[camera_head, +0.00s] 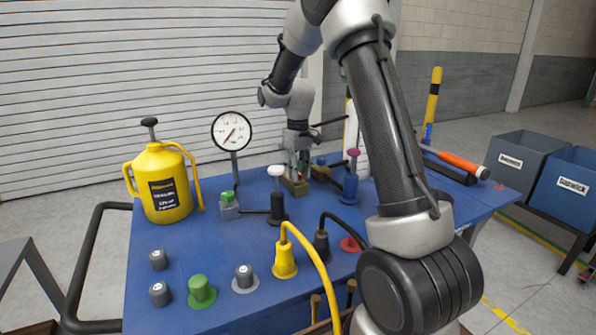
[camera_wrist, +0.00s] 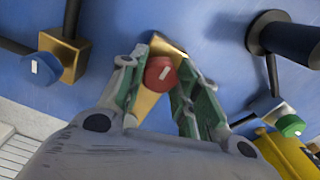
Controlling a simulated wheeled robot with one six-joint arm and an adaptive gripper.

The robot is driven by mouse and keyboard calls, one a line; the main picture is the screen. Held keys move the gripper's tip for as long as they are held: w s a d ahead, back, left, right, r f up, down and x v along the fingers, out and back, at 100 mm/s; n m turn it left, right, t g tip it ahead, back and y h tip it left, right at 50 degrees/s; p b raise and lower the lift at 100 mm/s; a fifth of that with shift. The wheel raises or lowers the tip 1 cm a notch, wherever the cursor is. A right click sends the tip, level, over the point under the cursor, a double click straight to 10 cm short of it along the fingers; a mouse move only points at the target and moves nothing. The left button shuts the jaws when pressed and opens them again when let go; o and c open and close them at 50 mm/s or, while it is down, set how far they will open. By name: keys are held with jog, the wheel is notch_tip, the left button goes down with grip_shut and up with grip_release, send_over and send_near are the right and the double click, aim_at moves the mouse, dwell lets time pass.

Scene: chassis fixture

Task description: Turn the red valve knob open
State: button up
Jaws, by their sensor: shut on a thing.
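The red valve knob (camera_wrist: 161,74) shows in the wrist view, round with a white mark on its top. It sits on a brass valve body (camera_wrist: 146,103). My gripper (camera_wrist: 160,84) has its two green-grey fingers on either side of the knob, closed against it. In the head view my gripper (camera_head: 298,170) reaches down to the brass valve (camera_head: 295,186) at the back of the blue table. The red knob is hidden there by the fingers.
On the blue table (camera_head: 210,237) a blue-knobbed valve (camera_wrist: 42,68), a green-capped valve (camera_head: 228,197), a pressure gauge (camera_head: 232,131) and a yellow canister (camera_head: 163,184) stand near the valve. A white-topped post (camera_head: 277,205) stands in front. Several plugs and knobs line the front.

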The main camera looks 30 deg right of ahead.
dwell(0.3)
jog(key=o, duration=1)
notch_tip(320, 180, up, 12)
jog(key=shift+w, duration=0.1)
